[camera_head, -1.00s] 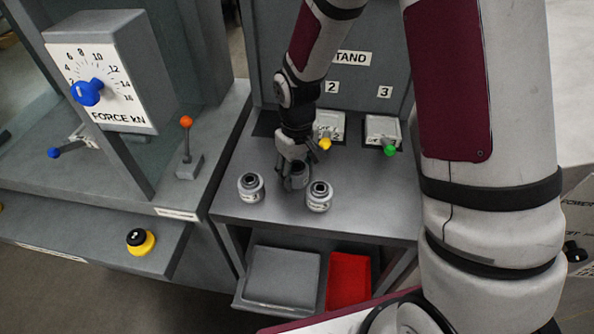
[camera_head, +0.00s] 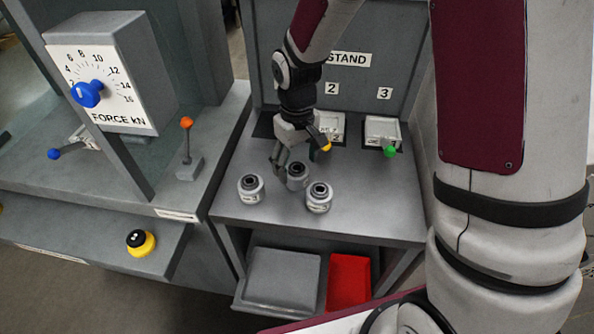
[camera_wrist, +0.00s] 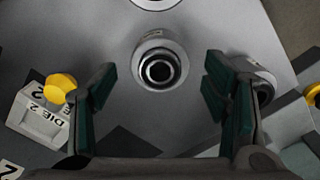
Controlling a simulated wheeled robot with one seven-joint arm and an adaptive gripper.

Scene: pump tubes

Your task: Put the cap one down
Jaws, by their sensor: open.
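Three grey-and-white round caps with dark tops stand on the grey bench; their labels are too small to read. The middle cap (camera_head: 297,176) stands upright just below my gripper (camera_head: 291,162). In the wrist view this cap (camera_wrist: 158,68) sits between and beyond the fingertips, with clear gaps on both sides. My gripper (camera_wrist: 160,85) is open and empty. The left cap (camera_head: 250,188) and the right cap (camera_head: 319,198) stand apart from it. In the wrist view one other cap is cut off at the top, and another is partly hidden behind the right finger.
Die 2 with a yellow knob (camera_head: 325,146) and die 3 with a green knob (camera_head: 390,151) stand at the bench's back. A grey tray (camera_head: 283,277) and a red tray (camera_head: 348,282) are below. The bench's (camera_head: 385,208) right front is clear.

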